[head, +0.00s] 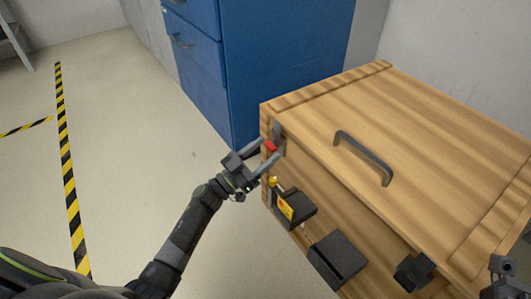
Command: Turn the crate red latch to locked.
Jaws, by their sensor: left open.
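The wooden crate (430,130) fills the right of the head view, its lid closed with a dark handle (365,157) on top. The red latch (270,146) is a small red piece on a dark mount near the crate's left corner, just under the lid edge. My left gripper (269,153) is open, with its fingertips at the red latch, one on each side. I cannot tell if they touch it. The latch is partly hidden by the fingers, and its setting is unclear. Part of my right gripper (503,278) shows at the lower right edge; its jaws are unclear.
A dark box (337,260) and a dark fitting (413,271) are further along. A blue drawer cabinet (280,60) stands behind. Floor at left is clear, with striped tape (66,160).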

